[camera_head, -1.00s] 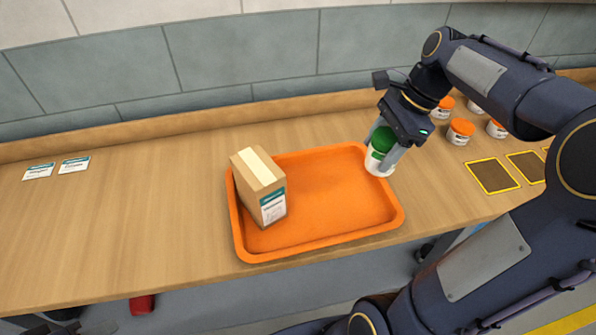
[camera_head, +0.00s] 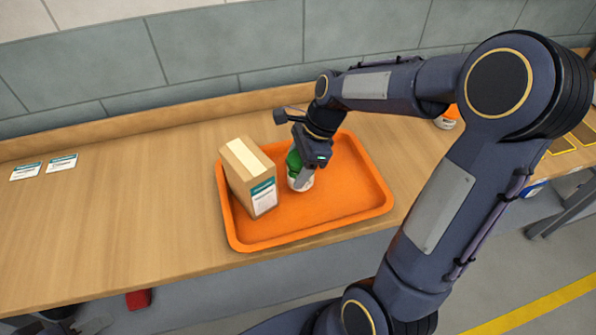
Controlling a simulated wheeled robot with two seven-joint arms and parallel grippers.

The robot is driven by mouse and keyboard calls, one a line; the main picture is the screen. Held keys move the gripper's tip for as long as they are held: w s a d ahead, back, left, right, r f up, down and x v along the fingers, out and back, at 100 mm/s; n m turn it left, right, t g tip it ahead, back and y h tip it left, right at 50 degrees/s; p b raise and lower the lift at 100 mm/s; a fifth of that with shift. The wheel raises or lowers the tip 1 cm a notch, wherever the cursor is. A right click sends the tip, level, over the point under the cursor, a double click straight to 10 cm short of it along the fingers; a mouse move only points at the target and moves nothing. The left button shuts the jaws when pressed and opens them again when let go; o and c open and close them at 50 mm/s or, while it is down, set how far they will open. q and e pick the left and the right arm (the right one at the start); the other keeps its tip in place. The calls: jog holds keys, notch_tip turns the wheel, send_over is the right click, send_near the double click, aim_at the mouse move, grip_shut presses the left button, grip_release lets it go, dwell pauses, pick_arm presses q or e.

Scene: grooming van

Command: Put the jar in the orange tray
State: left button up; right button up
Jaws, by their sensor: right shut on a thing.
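The jar (camera_head: 293,167) is white with a green lid. My right gripper (camera_head: 301,172) is shut on it, and the fingers hide part of it. The jar is upright over the orange tray (camera_head: 345,212), just right of the box in it; I cannot tell whether its base touches the tray floor. The orange tray lies on the wooden counter near the front edge. My left gripper is not in view.
A cardboard box (camera_head: 239,171) with a label stands in the tray's left part. Two labels (camera_head: 62,163) lie at the counter's far left. An orange-lidded jar (camera_head: 446,119) shows behind my right arm. The tray's right part is clear.

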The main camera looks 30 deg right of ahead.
jog(key=shift+d+f, duration=0.1)
jog(key=shift+f, duration=1.05)
jog(key=shift+f, duration=0.1)
jog(key=o, duration=1.1)
jog(key=v, duration=1.2)
jog(key=s+a+f+n+t, duration=0.1)
jog(key=s+a+n, duration=0.3)
jog(key=s+n, duration=0.4)
jog(key=s+a+f+n+t, duration=0.1)
jog(key=s+a+n+t, duration=0.2)
jog(key=s+n, duration=0.5)
jog(key=a+n, duration=0.1)
jog(key=n, duration=0.2)
jog(key=shift+h, duration=0.3)
jog(key=shift+f+t, duration=0.1)
jog(key=shift+t, duration=0.2)
